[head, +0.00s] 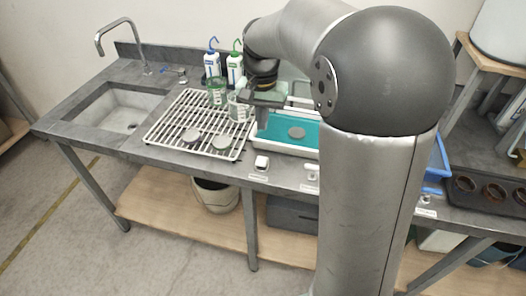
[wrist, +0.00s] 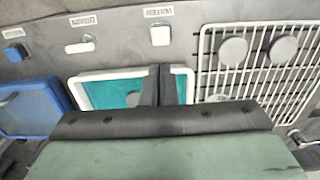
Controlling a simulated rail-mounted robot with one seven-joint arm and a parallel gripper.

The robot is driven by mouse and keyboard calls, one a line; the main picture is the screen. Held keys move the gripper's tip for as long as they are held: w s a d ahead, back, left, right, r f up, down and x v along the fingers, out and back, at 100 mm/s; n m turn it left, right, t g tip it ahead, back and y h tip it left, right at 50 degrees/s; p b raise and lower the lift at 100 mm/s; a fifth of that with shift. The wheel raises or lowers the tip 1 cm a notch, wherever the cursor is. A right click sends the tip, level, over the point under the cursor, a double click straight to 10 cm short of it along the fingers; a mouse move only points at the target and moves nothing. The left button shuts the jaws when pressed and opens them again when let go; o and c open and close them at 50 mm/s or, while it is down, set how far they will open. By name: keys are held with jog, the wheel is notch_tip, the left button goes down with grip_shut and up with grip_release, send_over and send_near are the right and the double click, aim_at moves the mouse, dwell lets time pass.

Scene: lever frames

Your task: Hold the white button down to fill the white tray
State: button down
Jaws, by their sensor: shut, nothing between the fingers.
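The white tray (head: 285,148) stands on the bench, with a teal surface inside and a grey disc on it. The white tray also shows in the wrist view (wrist: 90,78), partly hidden behind my gripper. A square white button (head: 261,162) is at the bench's front edge; it also shows in the wrist view (wrist: 160,36). A longer white control (head: 312,170) is beside it, seen again in the wrist view (wrist: 80,47). My gripper (head: 263,118) is over the tray's left part, shut and empty. Its fingers (wrist: 159,72) are apart from the button.
A white wire rack (head: 170,140) with discs and green-tinted beakers (head: 217,92) stands left of the tray. Two wash bottles (head: 212,65) stand behind. A blue tray (wrist: 28,108) is on the other side. A sink (head: 117,108) is at the far left.

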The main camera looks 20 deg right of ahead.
aim_at(262, 160)
notch_tip(262, 160, down, 12)
jog(key=shift+r+p, duration=0.1)
jog(key=shift+p, duration=0.45)
